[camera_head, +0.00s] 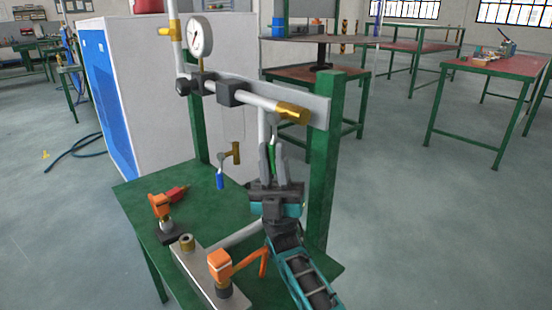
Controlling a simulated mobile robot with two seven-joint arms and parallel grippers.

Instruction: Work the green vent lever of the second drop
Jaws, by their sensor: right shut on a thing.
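The green vent lever (272,159) hangs below the right-hand brass fitting (293,112) of the horizontal pipe. My right gripper (272,163) comes up from below with its two grey fingers on either side of the green lever, shut on it. The fingers hide part of the lever. A blue lever (220,181) hangs to the left under another brass fitting (236,153), apart from the gripper. My left gripper is not in view.
A pressure gauge (200,37) stands above the pipe. Orange-handled valves (220,264) (160,207) and a red-handled part (177,193) are on the green bench (140,195). A green post (323,160) stands close right of the gripper. Open floor lies further right.

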